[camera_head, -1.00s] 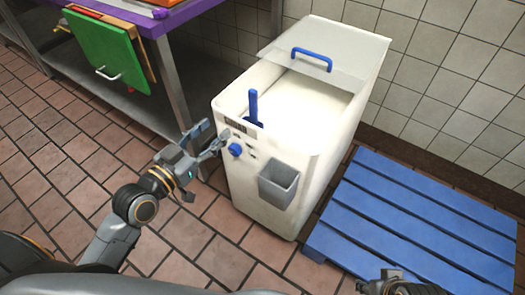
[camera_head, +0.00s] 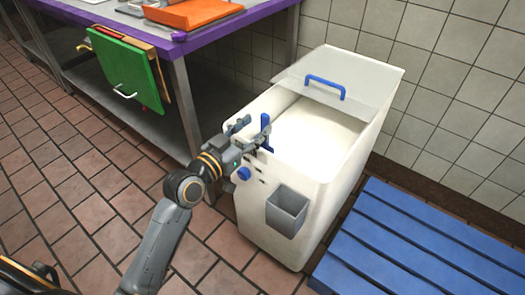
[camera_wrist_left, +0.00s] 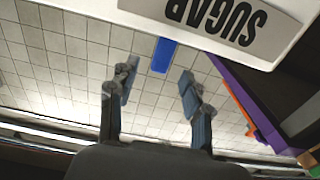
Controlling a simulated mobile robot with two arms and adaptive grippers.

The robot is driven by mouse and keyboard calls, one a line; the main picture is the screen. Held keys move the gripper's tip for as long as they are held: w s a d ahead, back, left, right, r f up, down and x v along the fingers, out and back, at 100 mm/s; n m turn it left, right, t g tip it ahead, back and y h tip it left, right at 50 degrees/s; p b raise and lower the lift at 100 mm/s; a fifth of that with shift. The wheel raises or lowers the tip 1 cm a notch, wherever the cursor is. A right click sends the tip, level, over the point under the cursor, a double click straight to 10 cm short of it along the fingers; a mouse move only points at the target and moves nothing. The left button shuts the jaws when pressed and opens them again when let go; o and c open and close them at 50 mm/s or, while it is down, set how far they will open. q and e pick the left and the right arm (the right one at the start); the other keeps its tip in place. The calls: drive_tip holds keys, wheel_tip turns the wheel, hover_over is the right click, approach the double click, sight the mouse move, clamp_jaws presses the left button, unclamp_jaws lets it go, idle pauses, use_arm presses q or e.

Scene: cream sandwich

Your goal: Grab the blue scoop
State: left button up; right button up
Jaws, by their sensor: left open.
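The blue scoop (camera_head: 265,130) stands with its handle up at the front left rim of the white bin (camera_head: 310,212). Its lower part is hidden by my gripper and the bin's rim. My left gripper (camera_head: 251,138) is open and empty at that rim, its fingers close to the scoop's handle. In the left wrist view the blue handle (camera_wrist_left: 163,55) shows beyond and between the two spread fingers (camera_wrist_left: 158,100). I cannot tell whether a finger touches it. My right gripper is out of view.
The bin holds white material (camera_head: 318,125) under a partly slid-back clear lid (camera_head: 350,80) with a blue handle. A purple-edged table (camera_head: 225,24) stands left, a blue pallet (camera_head: 420,245) right.

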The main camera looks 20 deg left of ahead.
sight(265, 118)
use_arm(q)
drive_tip(key=x, duration=0.2)
drive_tip(key=shift+w+d+f, duration=0.1)
drive_tip(key=shift+w, duration=0.25)
clamp_jaws()
